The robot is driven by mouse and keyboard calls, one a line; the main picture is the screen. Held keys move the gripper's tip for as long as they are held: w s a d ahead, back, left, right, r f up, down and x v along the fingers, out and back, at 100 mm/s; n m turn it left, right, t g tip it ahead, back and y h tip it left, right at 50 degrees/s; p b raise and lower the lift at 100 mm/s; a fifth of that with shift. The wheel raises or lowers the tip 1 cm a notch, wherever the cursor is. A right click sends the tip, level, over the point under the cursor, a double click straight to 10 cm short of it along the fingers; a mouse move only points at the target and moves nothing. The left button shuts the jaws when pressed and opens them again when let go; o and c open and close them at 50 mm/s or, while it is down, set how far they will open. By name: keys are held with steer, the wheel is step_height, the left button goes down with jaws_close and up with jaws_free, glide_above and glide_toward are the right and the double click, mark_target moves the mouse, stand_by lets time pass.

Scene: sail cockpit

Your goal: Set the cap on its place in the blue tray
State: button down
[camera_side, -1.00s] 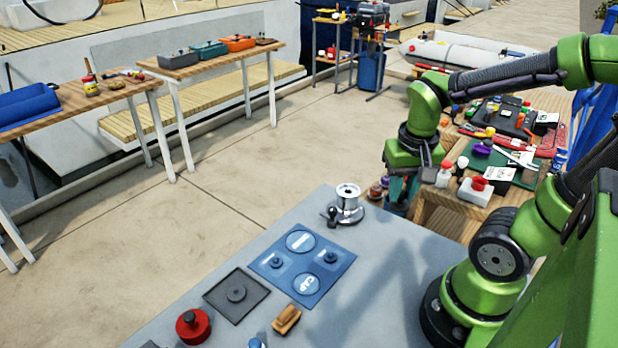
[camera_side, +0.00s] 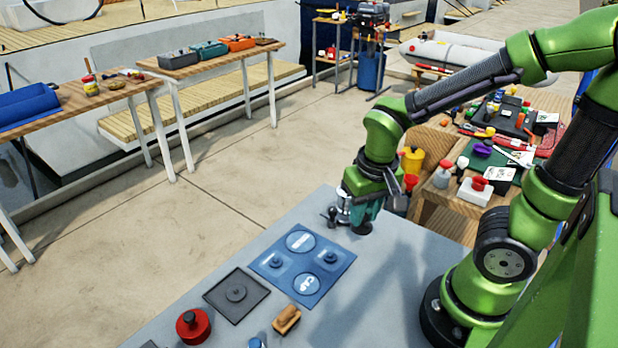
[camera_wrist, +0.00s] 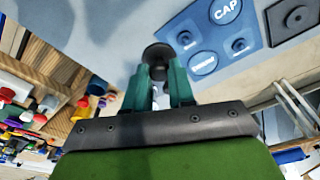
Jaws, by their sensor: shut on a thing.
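The blue tray (camera_side: 268,267) lies flat on the grey table, with two pale round places and two small dark blue knobs. One place reads CAP (camera_side: 306,283), and that word also shows in the wrist view (camera_wrist: 226,10). My gripper (camera_side: 365,214) is above the table beyond the tray's back right corner, its teal fingers pointing down. It is shut on a dark round cap (camera_side: 362,229), which also shows between the fingertips in the wrist view (camera_wrist: 157,54). The cap is apart from the tray in the side view.
A silver winch (camera_side: 341,205) stands close behind and left of my gripper, partly hidden. A dark square plate with a knob (camera_side: 236,293), a red pot (camera_side: 193,328) and a wooden-topped block (camera_side: 287,319) lie nearer the front. The table right of the tray is clear.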

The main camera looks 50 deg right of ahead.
steer(key=w+a+f+n, duration=0.1)
steer(key=w+a+f, duration=0.15)
steer(key=a, duration=0.35)
steer(key=w+a+f, duration=0.1)
steer(key=w+a, duration=0.2)
steer(key=a, duration=0.2)
steer(key=shift+s+f, duration=0.15)
steer(key=shift+f, duration=2.75)
steer(key=shift+f, duration=0.55)
steer(key=c, duration=1.2)
jaws_free()
steer(key=shift+c, duration=0.2)
step_height(320, 180, up, 11)
steer(key=s, duration=0.1)
steer(key=shift+s+a, duration=0.3)
